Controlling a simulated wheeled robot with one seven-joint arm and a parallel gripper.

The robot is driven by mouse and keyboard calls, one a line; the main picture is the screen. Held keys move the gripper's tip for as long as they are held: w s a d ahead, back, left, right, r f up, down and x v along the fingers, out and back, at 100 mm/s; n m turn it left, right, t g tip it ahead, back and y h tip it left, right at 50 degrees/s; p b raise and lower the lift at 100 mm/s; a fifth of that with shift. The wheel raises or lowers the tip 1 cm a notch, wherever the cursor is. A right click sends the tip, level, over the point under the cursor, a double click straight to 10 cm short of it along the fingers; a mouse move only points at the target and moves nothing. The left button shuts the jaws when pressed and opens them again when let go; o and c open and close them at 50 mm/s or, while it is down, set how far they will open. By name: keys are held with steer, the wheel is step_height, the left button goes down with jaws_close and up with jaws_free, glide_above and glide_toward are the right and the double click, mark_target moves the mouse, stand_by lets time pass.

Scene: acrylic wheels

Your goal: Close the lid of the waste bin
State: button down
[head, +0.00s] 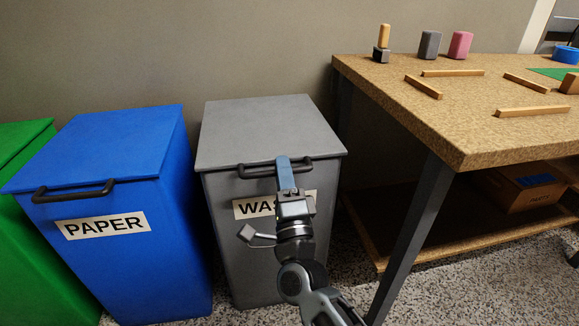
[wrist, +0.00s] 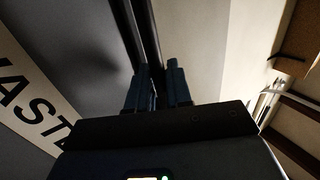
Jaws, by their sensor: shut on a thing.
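The grey waste bin (head: 225,235) stands in the middle of the head view, with a white label partly hidden by my arm. Its grey lid (head: 265,125) lies over the top, and no clear gap shows along its front edge. A black bar handle (head: 318,162) is on the lid's front edge. My gripper (head: 283,160) reaches up from the front and is shut on the handle near its middle. In the wrist view the two blue fingers (wrist: 158,85) are on the dark handle bar (wrist: 145,30), and part of the label (wrist: 35,100) shows at left.
A blue paper bin (head: 140,240) stands close on the left, with a green bin (head: 40,250) beyond it. A workbench (head: 400,90) with blocks and wooden bars stands on the right, its leg (head: 410,240) near my arm. A wall is behind the bins.

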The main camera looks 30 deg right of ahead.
steer(key=c, duration=1.2)
jaws_free()
steer(key=shift+w+d, duration=0.15)
steer(key=shift+w, duration=0.05)
steer(key=shift+p+v, duration=0.5)
steer(key=shift+v, duration=3.5)
steer(key=shift+r, duration=0.1)
